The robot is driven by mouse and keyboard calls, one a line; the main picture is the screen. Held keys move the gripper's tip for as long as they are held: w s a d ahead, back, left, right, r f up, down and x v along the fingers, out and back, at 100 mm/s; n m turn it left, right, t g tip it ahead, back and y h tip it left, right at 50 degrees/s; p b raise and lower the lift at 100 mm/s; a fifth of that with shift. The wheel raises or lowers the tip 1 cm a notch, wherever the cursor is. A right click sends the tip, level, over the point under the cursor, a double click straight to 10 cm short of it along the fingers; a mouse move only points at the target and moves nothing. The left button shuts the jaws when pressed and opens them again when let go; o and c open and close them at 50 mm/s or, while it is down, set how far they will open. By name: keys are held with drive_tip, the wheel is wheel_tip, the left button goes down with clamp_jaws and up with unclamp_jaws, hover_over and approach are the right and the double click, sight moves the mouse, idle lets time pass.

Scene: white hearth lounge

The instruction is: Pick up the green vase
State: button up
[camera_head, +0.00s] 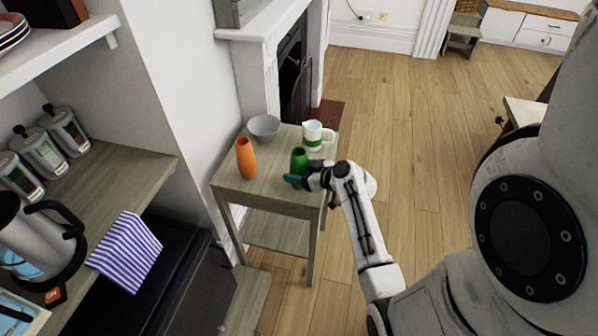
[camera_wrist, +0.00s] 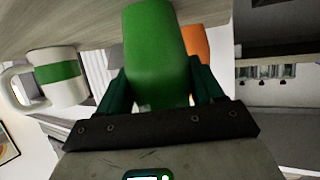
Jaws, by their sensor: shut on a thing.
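The green vase (camera_head: 299,160) stands upright on a small grey wooden side table (camera_head: 262,203), near its front right part. My gripper (camera_head: 303,180) reaches in from the right and is shut on the green vase. In the wrist view the green vase (camera_wrist: 155,52) fills the middle, with one dark teal finger on each side of it. The wrist view is turned over, with the table top along its upper edge. I cannot tell whether the vase touches the table or is slightly lifted.
An orange vase (camera_head: 246,158), a grey bowl (camera_head: 264,127) and a white mug with a green band (camera_head: 315,135) share the table with the green vase. The mug is close behind it. A white fireplace surround (camera_head: 262,60) stands behind. Wooden floor (camera_head: 430,160) is clear to the right.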

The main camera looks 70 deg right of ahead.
drive_tip(key=c, duration=0.5)
drive_tip(key=shift+r, duration=0.1)
